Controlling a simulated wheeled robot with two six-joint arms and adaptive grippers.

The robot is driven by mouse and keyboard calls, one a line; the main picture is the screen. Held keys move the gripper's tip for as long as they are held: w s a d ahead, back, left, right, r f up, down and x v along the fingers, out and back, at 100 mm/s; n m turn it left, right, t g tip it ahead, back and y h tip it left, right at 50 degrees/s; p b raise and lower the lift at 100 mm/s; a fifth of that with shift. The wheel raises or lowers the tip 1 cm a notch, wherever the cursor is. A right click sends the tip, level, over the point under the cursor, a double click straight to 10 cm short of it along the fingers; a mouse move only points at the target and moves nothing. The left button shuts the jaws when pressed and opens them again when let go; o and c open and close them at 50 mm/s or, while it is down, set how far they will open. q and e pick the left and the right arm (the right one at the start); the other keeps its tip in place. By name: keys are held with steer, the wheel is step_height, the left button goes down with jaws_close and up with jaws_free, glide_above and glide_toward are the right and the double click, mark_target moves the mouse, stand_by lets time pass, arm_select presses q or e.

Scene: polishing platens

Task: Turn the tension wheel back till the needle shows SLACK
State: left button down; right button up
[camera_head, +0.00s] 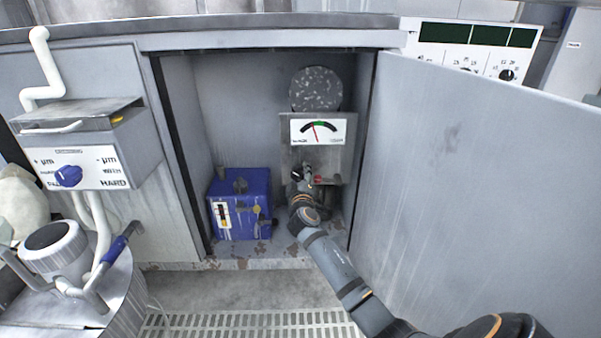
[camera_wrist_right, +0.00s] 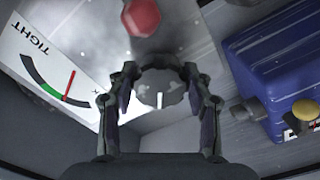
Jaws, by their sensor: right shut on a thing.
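The gauge (camera_head: 318,132) is a white panel with a dark arc and a green middle section. Its red needle leans left of the green in the head view. The gauge also shows upside down in the right wrist view (camera_wrist_right: 50,75), with TIGHT readable and the needle at the edge of the green. The other label is too small or cut off to read. My right gripper (camera_wrist_right: 160,98) is shut on the grey tension wheel (camera_wrist_right: 162,78), which has a white mark. In the head view my right gripper (camera_head: 303,174) largely hides the wheel. My left gripper is not in view.
A red knob (camera_wrist_right: 141,17) sits near the wheel. A blue box (camera_head: 240,203) stands left in the open cabinet, and a speckled disc (camera_head: 315,88) is above the gauge. The open cabinet door (camera_head: 470,180) bounds the right side. A grated floor (camera_head: 250,325) lies in front.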

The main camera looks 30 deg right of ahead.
stand_by(0.3)
steer(key=o, duration=1.2)
steer(key=shift+c, duration=0.2)
steer(key=v, duration=1.2)
